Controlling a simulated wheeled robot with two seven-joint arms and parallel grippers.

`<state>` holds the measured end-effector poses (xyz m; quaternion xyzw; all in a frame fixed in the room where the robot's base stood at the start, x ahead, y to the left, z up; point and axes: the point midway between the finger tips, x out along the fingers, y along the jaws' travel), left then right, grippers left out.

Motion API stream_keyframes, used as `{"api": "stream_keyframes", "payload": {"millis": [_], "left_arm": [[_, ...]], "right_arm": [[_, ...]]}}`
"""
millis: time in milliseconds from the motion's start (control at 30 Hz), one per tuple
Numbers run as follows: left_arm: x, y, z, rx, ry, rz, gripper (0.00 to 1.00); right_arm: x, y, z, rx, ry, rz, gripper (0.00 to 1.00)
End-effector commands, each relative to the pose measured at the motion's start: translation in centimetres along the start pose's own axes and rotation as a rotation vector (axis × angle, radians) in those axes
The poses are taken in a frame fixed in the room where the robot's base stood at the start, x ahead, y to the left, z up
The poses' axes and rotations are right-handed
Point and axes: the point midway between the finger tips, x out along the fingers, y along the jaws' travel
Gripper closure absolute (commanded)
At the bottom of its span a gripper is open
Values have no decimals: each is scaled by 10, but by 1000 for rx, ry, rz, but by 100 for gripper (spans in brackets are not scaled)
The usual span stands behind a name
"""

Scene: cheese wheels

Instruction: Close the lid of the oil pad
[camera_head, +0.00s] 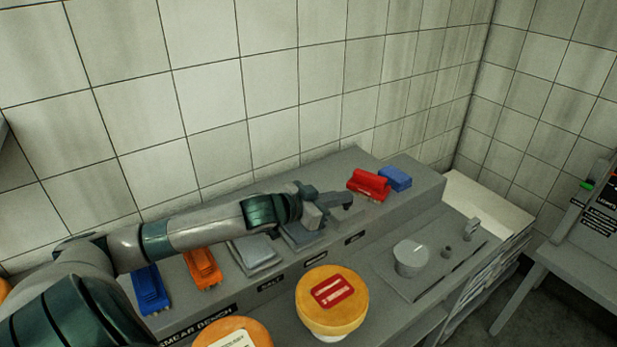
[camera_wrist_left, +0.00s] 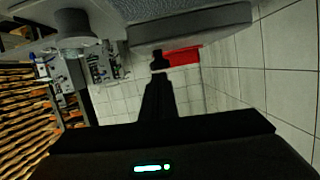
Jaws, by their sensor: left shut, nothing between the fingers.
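Two grey flat pad boxes lie on the raised ledge of the bench in the head view, one left of my gripper (camera_head: 255,252) and one partly under my left arm (camera_head: 302,238). The small labels in front are too blurred to tell which is the oil pad, and my arm hides part of the second box and its lid. My left gripper (camera_head: 345,200) is shut and empty, just right of that second box and left of the red brush-like item (camera_head: 368,185). In the left wrist view the fingers (camera_wrist_left: 157,60) are dark and together. My right gripper is not in view.
A blue item (camera_head: 150,290) and an orange item (camera_head: 203,268) lie left on the ledge; another blue item (camera_head: 396,178) lies at its right. Cheese wheels (camera_head: 332,315) stand in front. A grey pot (camera_head: 411,258) stands on the lower right top. A tiled wall closes the back.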

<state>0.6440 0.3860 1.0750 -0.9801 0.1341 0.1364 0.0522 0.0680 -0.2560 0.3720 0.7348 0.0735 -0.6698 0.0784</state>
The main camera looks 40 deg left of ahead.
Motion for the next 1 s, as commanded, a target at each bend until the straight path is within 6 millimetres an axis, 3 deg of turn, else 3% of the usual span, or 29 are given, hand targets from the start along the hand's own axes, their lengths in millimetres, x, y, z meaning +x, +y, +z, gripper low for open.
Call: {"api": "stream_keyframes", "payload": {"millis": [400,467,1000], "left_arm": [[-5,-10,-42,1,6,-2,100],[-10,-10,-32,3,3,-2,100],[-65,-10,-33,2,4,-2,100]], "right_arm": [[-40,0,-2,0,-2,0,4],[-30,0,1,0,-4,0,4],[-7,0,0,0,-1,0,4]]}}
